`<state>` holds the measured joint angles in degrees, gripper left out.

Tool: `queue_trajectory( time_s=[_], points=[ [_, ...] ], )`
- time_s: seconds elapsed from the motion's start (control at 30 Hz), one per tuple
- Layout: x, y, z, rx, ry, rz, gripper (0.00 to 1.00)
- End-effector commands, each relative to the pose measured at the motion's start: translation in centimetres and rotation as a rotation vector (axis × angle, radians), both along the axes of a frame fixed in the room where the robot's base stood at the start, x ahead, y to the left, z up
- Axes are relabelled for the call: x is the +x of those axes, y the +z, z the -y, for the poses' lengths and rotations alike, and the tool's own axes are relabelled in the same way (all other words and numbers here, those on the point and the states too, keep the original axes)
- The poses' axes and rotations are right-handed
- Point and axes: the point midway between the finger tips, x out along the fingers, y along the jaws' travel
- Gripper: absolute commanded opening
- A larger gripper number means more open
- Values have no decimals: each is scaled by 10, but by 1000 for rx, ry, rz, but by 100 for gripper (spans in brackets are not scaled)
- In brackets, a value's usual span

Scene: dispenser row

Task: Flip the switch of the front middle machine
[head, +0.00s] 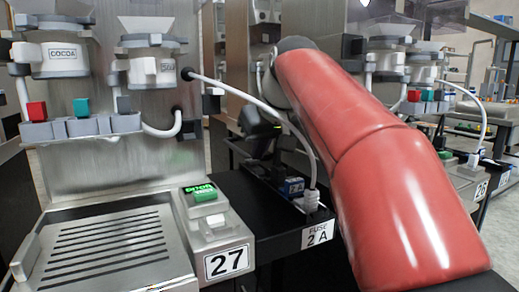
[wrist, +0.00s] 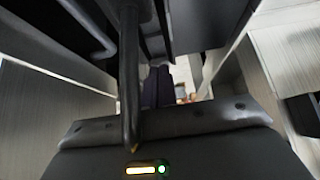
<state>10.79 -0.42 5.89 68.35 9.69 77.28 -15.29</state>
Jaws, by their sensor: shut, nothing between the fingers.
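A steel machine labelled 27 (head: 120,185) fills the left of the head view. A lit green switch-like block (head: 200,193) sits on its sloped front panel. I cannot tell from the frames which machine is the front middle one. In the wrist view, my gripper (wrist: 157,88) shows as narrow dark fingers close together, empty. No switch is clearly visible there.
A white cable runs from machine 27 to a plug (head: 311,200) on the black ledge, close to my arm. Another machine (head: 465,180) stands at the right, partly behind my arm. In the wrist view, a black bar (wrist: 130,75) and pale side walls surround a narrow gap.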

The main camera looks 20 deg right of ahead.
Motion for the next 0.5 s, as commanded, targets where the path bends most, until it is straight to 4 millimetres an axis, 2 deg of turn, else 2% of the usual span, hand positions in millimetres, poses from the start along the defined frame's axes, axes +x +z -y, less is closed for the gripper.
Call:
queue_trajectory(
  time_s=[0.37,0.4,0.5],
  points=[
    [-6,-24,1,30,1,154,0],
    [-5,-15,0,31,1,153,0],
    [-5,-14,1,31,2,150,0]
  ],
)
